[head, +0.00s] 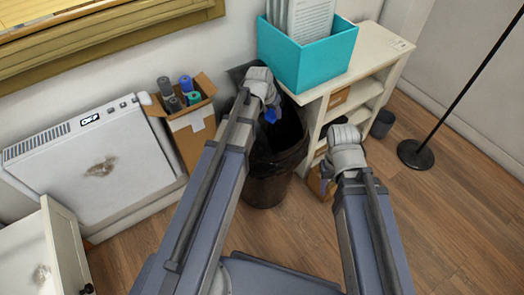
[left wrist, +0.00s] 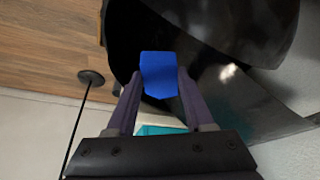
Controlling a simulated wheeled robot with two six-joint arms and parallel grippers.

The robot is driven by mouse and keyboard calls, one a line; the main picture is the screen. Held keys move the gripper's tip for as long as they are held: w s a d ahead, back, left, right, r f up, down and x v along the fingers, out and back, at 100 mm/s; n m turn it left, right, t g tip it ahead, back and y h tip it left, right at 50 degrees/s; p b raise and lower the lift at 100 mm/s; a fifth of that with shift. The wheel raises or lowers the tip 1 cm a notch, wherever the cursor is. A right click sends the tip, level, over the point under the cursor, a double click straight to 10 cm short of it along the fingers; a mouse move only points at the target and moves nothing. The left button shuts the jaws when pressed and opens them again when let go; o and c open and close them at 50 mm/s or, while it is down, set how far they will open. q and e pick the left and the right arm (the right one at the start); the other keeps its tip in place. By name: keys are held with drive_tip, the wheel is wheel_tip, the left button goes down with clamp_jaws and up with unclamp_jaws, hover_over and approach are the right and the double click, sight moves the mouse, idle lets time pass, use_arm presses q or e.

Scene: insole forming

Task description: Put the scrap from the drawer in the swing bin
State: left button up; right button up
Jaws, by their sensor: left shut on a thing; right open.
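The blue scrap (head: 270,116) is between the fingers of my left gripper (head: 268,108), which is shut on it. In the left wrist view the scrap (left wrist: 158,76) sticks out past the fingertips of the left gripper (left wrist: 158,88). The black swing bin (head: 268,185) stands on the floor below, and the scrap shows over its dark opening. In the left wrist view the bin's dark curved parts (left wrist: 225,25) lie behind and beside the scrap. My right gripper (head: 326,180) is beside the bin on its right; its fingertips are partly hidden. Which drawer is meant I cannot tell.
A cream shelf (head: 380,62) with a turquoise box (head: 310,58) of papers stands right of the bin. A cardboard box (head: 192,130) with rolled items and a white machine (head: 90,165) stand left. A lamp base (head: 415,154) and grey pot (head: 383,123) stand right. The front floor is clear.

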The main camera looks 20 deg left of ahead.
use_arm(q)
drive_tip(key=o, duration=1.4)
drive_tip(key=shift+c, duration=0.2)
drive_tip(key=p+v, duration=0.7)
drive_tip(key=v, duration=0.1)
